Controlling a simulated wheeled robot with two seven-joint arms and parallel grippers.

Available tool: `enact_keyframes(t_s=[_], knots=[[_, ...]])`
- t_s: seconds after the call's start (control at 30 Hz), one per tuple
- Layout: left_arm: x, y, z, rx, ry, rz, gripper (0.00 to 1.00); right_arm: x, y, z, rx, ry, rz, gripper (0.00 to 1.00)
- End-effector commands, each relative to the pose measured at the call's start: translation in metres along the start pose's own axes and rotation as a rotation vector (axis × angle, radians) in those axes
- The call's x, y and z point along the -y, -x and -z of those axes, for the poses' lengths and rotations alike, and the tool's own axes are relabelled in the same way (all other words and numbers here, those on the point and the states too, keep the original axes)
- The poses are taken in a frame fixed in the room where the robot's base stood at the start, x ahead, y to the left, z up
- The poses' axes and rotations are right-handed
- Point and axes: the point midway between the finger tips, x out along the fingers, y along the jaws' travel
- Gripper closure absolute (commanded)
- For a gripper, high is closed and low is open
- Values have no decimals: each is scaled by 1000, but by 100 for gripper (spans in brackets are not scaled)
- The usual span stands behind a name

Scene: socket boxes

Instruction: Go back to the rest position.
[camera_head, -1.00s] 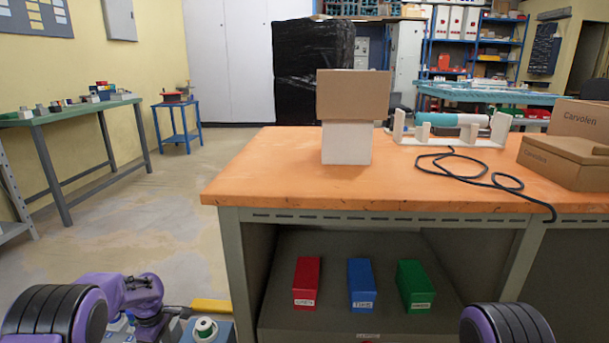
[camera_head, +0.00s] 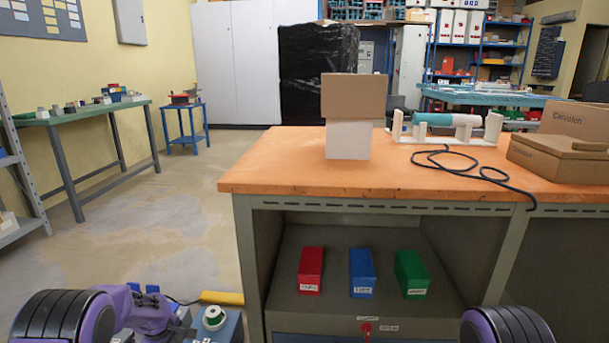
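My two purple and black arms show only in part at the bottom of the head view, the left one at the lower left and the right one at the lower right. Neither gripper shows, so whether they are open or shut is hidden. A red box (camera_head: 311,270), a blue box (camera_head: 362,272) and a green box (camera_head: 411,274), each with a white label, stand apart in a row on the shelf under the orange-topped workbench (camera_head: 270,178). No arm touches them.
On the workbench are a brown box on a white block (camera_head: 347,145), a teal cylinder (camera_head: 434,120) in a white stand, a black cable (camera_head: 470,172) and cardboard boxes (camera_head: 560,155). A green table (camera_head: 82,113) stands at left. Floor between (camera_head: 170,215) is clear.

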Motion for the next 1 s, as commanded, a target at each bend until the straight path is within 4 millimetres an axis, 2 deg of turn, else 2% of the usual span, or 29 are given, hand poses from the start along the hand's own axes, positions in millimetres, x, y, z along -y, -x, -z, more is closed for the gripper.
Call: enact_keyframes(t_s=[0.17,0.23,0.27,0.37,0.4,0.5,0.6,0.8,1.0], knots=[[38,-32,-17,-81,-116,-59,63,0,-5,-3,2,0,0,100],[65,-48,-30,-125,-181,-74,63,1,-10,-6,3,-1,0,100],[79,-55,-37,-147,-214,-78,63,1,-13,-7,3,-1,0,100],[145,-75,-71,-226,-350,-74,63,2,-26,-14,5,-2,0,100],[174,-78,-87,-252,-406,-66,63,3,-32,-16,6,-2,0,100],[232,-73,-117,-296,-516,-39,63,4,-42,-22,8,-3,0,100],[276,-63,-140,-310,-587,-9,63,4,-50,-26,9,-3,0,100],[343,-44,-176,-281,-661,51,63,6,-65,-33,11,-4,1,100],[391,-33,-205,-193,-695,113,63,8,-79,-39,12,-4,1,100]])
